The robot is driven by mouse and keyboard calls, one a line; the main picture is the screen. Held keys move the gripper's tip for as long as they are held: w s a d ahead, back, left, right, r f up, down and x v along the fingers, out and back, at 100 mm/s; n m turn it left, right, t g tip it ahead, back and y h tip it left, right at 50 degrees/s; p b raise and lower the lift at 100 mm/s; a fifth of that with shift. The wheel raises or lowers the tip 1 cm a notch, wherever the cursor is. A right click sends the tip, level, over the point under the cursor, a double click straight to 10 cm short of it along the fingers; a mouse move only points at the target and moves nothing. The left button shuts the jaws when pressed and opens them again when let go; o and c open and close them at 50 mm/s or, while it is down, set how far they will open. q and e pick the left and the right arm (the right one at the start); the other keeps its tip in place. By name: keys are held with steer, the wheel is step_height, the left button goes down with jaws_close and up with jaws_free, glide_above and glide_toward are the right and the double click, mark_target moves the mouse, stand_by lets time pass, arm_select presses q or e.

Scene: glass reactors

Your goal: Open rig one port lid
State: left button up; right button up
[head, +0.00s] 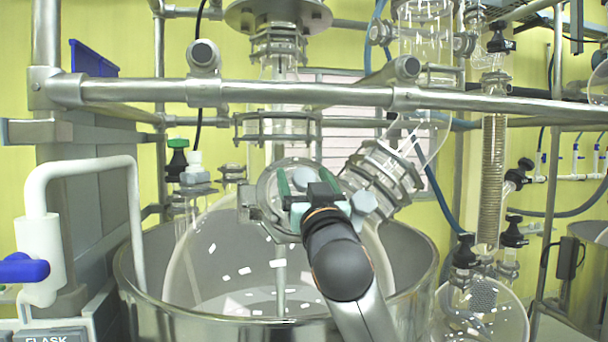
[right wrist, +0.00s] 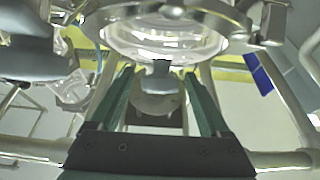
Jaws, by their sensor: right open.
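The rig one reactor is a large glass vessel (head: 215,258) seated in a steel pot. Its round port, with a lid in a metal ring (head: 262,190), is at the vessel's top front, partly hidden by my right gripper (head: 301,180). In the right wrist view the glass port lid (right wrist: 165,42) fills the top middle. A small grey tab (right wrist: 160,68) at its lower edge shows between the tips of my right gripper (right wrist: 160,74). The two green fingers are apart, one either side of the tab, and I cannot tell if they touch it. The lid looks shut. My left gripper is out of view.
A steel frame rail (head: 300,94) crosses above the port. A clamped glass neck (head: 385,172) rises right of it. The steel pot's rim (head: 160,304) curves around the vessel. A white pipe with a blue valve handle (head: 22,268) stands left, and a round flask (head: 480,315) is at lower right.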

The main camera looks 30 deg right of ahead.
steer(key=shift+c, duration=0.2)
jaws_close()
stand_by(0.5)
stand_by(0.3)
